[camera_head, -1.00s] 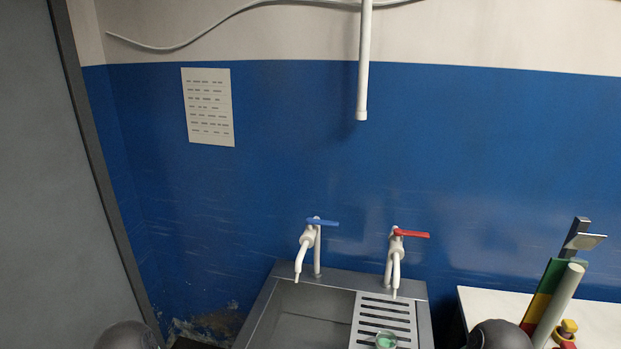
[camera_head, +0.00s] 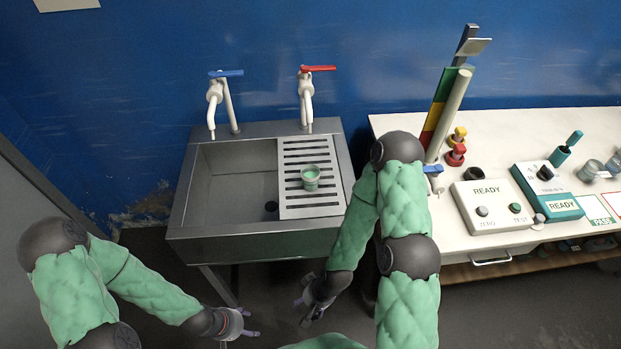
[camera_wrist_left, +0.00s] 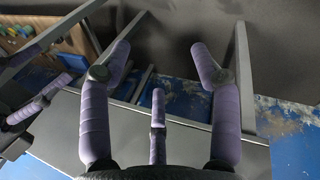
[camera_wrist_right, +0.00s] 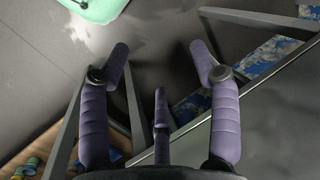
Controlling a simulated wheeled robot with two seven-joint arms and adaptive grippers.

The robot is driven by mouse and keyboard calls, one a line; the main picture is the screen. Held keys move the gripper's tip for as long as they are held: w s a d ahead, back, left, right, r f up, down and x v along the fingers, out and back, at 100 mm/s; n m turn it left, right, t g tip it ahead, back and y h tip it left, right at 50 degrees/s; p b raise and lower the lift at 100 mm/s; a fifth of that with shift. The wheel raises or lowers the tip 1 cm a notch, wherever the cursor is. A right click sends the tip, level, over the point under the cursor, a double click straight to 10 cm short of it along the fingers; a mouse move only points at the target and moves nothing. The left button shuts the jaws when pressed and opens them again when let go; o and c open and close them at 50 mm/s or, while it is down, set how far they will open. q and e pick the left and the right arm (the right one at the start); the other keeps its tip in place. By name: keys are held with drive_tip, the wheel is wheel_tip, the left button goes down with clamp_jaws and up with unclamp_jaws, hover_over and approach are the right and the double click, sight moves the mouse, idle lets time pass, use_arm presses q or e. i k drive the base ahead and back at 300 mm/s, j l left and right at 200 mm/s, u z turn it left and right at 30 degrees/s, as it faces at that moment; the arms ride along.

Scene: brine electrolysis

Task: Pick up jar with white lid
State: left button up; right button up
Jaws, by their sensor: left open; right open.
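A small jar with green contents (camera_head: 311,178) stands on the slotted drain rack at the right of the sink.
The sink (camera_head: 225,240) has a blue-handled tap (camera_head: 228,105) and a red-handled tap (camera_head: 307,98) behind it. The white bench (camera_head: 400,125) on the right holds two READY devices (camera_head: 488,210) (camera_head: 548,196), a tall coloured stand (camera_head: 437,115) and small stoppers. Floor before the sink is free.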

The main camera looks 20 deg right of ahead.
sight(310, 173)
drive_tip(key=z, duration=3)
drive_tip(key=u, duration=2.35)
drive_tip(key=k+l+u, duration=0.1)
drive_tip(key=l+u, duration=0.15)
drive_tip(key=u, duration=0.15)
drive_tip(key=k+l+u, duration=0.1)
drive_tip(key=l+u, duration=0.15)
drive_tip(key=u, duration=0.2)
drive_tip(key=k+l+u, duration=0.15)
drive_tip(key=u, duration=0.25)
